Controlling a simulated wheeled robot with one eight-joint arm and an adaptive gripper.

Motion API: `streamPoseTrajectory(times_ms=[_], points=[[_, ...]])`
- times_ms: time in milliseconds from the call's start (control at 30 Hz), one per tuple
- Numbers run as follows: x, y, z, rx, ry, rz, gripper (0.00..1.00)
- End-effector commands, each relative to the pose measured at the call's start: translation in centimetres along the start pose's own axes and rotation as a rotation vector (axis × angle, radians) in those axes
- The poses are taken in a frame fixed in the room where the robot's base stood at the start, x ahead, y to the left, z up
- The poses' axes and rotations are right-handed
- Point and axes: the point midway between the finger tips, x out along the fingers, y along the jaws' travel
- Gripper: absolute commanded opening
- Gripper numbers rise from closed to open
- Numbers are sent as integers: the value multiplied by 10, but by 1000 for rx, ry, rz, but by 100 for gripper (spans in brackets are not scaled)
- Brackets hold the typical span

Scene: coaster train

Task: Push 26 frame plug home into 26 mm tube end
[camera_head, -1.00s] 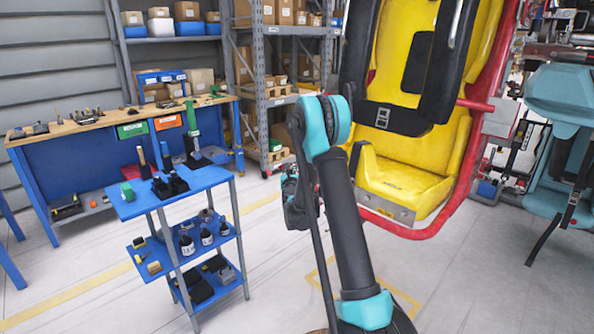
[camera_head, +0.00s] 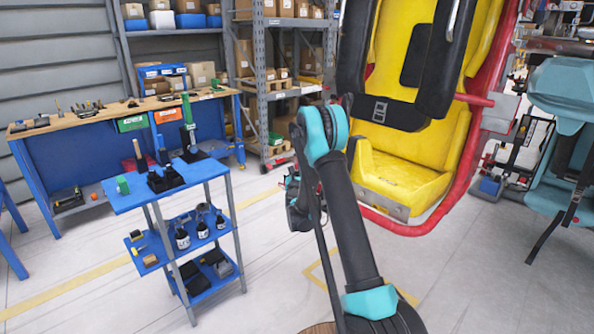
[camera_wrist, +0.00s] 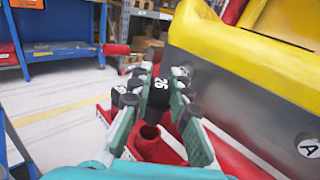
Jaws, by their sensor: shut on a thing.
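In the wrist view, the black 26 frame plug (camera_wrist: 158,97), marked with a white "26", sits between the green fingers of my gripper (camera_wrist: 158,88), which is shut on it. A red upright tube end (camera_wrist: 150,133) with a dark open mouth shows just below the plug in the picture. I cannot tell whether this is the 26 mm tube end, or the exact gap to the plug. In the head view, my gripper (camera_head: 297,207) is mostly hidden behind my arm, beside the lower front of the red and yellow seat; the plug cannot be made out there.
The yellow seat (camera_head: 400,180) with its red frame (camera_head: 410,228) stands close on the right. A blue cart (camera_head: 170,190) stands left; open floor lies between.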

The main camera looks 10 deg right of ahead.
Motion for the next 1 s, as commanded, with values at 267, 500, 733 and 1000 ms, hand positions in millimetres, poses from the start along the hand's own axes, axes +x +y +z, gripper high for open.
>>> streamPoseTrajectory(times_ms=[267,500,733,1000], points=[[0,0,0,0,0,0,0],[0,0,-4,0,0,0,0],[0,0,-10,0,0,0,0],[0,-1,-16,0,0,0,0]])
